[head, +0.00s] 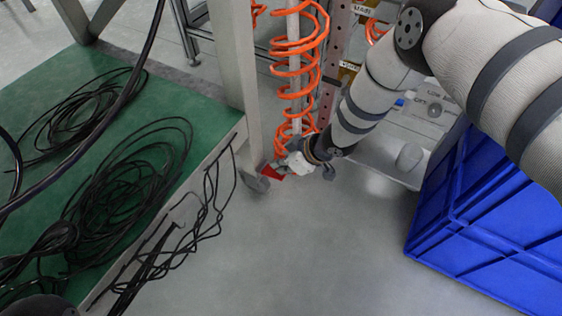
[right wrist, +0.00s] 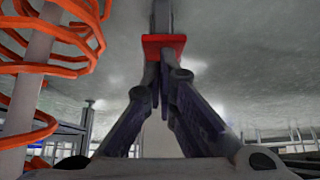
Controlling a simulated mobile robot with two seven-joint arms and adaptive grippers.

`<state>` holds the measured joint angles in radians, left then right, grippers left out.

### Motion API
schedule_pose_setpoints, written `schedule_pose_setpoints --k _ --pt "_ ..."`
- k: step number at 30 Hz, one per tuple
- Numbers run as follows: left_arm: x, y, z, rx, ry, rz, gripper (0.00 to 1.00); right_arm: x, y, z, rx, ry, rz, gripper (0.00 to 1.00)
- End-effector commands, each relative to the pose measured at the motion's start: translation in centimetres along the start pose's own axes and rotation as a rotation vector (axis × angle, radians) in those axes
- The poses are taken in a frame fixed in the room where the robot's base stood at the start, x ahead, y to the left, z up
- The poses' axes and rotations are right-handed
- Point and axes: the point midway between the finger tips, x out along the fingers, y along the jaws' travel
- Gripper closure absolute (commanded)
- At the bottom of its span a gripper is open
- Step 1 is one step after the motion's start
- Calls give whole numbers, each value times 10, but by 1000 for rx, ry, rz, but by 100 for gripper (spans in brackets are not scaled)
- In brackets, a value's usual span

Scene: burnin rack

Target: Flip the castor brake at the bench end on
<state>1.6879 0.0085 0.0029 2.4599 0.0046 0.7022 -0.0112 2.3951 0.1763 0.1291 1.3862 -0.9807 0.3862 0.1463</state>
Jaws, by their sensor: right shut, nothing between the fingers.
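The castor (head: 257,184) is a small grey wheel on the floor under the bench end leg. Its brake lever is a red tab (head: 274,172) on the side facing my right gripper (head: 287,170). In the right wrist view the red tab (right wrist: 164,42) lies straight ahead, at the tips of my right gripper (right wrist: 165,72). The gripper's fingers are closed together and hold nothing. I cannot tell whether the fingertips touch the tab.
A green-topped bench (head: 205,108) with coiled black cables fills the left, and some cables hang over its edge. An orange coiled hose (head: 318,60) hangs around a pale post beside my right gripper. A blue crate (head: 480,225) stands at right. The floor between is clear.

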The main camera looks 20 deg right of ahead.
Motion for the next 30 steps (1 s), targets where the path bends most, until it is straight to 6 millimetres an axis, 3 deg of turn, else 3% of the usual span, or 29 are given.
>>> schedule_pose_setpoints --k 30 --pt "1 0 -1 0 0 0 100 13 0 29 1 72 0 100"
